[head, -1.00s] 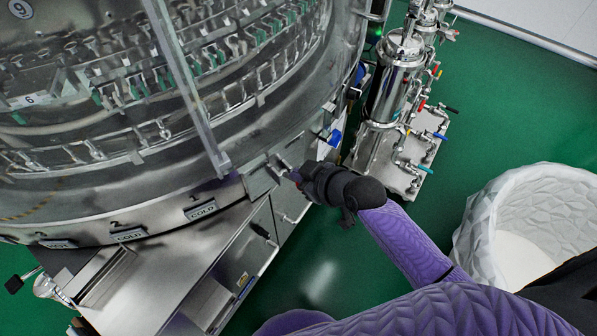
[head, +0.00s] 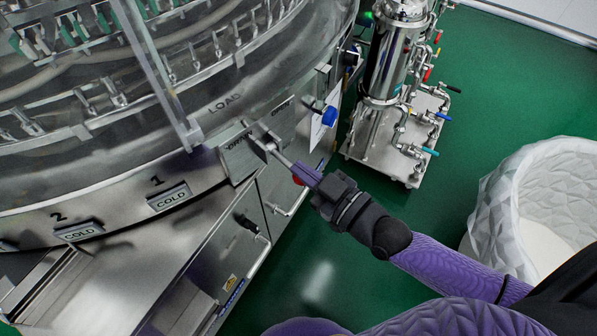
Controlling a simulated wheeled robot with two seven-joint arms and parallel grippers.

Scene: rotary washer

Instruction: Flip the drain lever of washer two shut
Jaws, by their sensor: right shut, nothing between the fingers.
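The round steel washer machine (head: 110,180) fills the left side. Plates marked COLD sit under the numbers 1 (head: 170,197) and 2 (head: 78,232) on its rim. A metal lever (head: 279,156) with a red end (head: 298,181) sticks out from a bracket right of these plates. My right gripper (head: 306,174) is shut and empty, with its purple fingers close against the lever's red end; I cannot tell whether they touch. No lever in view is readably marked as washer two's drain. My left gripper is not in view.
A blue knob (head: 329,115) is on the machine's right side, and a black handle (head: 246,223) on the cabinet below. A steel filter stand with several valves (head: 390,130) is at the back right. A white bin (head: 500,200) stands at right. Green floor (head: 330,270) is open between.

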